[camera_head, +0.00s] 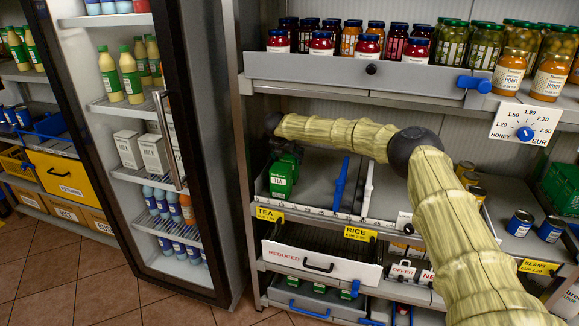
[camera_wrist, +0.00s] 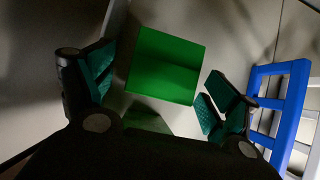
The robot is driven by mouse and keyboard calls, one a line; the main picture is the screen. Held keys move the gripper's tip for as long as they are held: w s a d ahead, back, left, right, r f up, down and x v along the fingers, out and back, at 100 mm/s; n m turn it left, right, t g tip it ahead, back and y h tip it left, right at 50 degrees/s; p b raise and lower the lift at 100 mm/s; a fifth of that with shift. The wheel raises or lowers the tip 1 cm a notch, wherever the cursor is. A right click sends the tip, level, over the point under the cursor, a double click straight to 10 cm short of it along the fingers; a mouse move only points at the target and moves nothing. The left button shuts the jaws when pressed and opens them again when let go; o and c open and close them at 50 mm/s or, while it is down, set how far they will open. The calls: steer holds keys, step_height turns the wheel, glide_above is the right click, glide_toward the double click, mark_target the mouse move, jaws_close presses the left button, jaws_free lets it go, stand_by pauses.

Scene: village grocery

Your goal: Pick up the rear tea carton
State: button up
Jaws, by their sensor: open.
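A green tea carton (camera_head: 282,178) with a white label stands upright at the left of the middle shelf in the head view. My gripper (camera_head: 287,153) is just behind and above it, and hides most of what is behind that carton. In the wrist view my gripper (camera_wrist: 158,84) is open, with its teal finger pads on either side of a bright green carton (camera_wrist: 165,65); gaps show on both sides. A second, darker green carton face (camera_wrist: 147,119) shows below it, partly covered by the gripper body. Which carton is the rear one is not certain.
A blue shelf divider (camera_head: 340,183) stands right of the cartons; it also shows in the wrist view (camera_wrist: 287,95). The shelf between carton and divider is clear. A jar shelf (camera_head: 330,70) hangs above. A fridge (camera_head: 200,150) stands at left, cans (camera_head: 519,223) at right.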

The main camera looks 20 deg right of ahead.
steer(key=shift+p+x, duration=0.4)
steer(key=shift+x, duration=1.35)
steer(key=shift+s+d, duration=0.15)
steer(key=c, duration=1.1)
